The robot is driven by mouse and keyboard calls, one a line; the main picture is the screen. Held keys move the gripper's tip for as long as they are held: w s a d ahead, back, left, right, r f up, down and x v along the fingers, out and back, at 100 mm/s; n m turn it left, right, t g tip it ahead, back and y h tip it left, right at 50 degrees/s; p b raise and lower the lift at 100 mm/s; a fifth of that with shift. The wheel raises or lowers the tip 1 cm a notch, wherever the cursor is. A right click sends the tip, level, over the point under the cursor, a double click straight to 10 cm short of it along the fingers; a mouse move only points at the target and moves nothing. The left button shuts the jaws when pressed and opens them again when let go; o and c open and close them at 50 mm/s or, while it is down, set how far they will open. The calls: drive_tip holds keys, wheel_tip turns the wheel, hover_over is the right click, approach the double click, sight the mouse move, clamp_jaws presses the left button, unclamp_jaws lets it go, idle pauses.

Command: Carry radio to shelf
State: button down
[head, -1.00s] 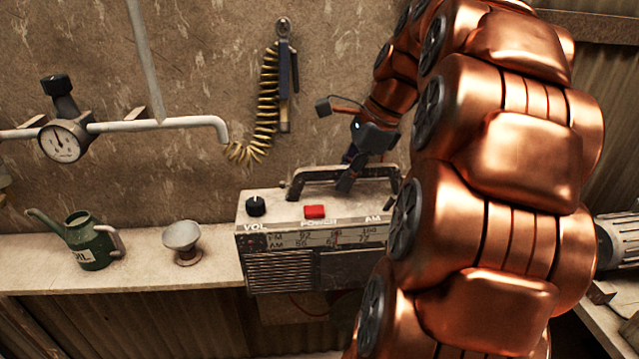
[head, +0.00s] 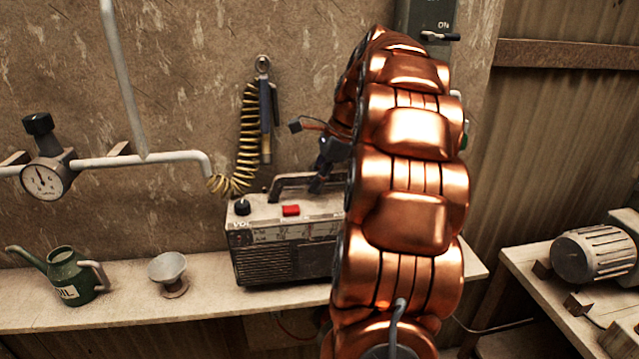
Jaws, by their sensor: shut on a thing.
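The radio (head: 270,255) is a worn grey box with a black knob, a red button, a dial strip and a carry handle (head: 300,180). Its left part shows in the head view, and my copper arm hides its right part. My gripper (head: 318,185) is shut on the handle from above. The radio looks upright, over the pale wall shelf (head: 120,300). I cannot tell whether its base touches the shelf.
A green oil can (head: 68,277) and a grey funnel (head: 170,275) stand on the shelf to the left of the radio. A pipe with a gauge (head: 45,178) and a coiled yellow hose (head: 247,140) are on the wall. A motor (head: 597,252) sits on a bench at the right.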

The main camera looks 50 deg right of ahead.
sight(306, 190)
drive_tip(key=shift+w+d+p, duration=0.15)
drive_tip(key=shift+w+d, duration=0.3)
drive_tip(key=shift+w, duration=0.15)
drive_tip(key=shift+w+d+p, duration=0.15)
drive_tip(key=shift+w+d, duration=0.25)
drive_tip(key=shift+w, duration=0.2)
drive_tip(key=shift+w+d, duration=0.15)
drive_tip(key=shift+w, duration=0.05)
drive_tip(key=shift+f+p, duration=0.8)
drive_tip(key=shift+f, duration=1.05)
drive_tip(key=c, duration=1.1)
unclamp_jaws()
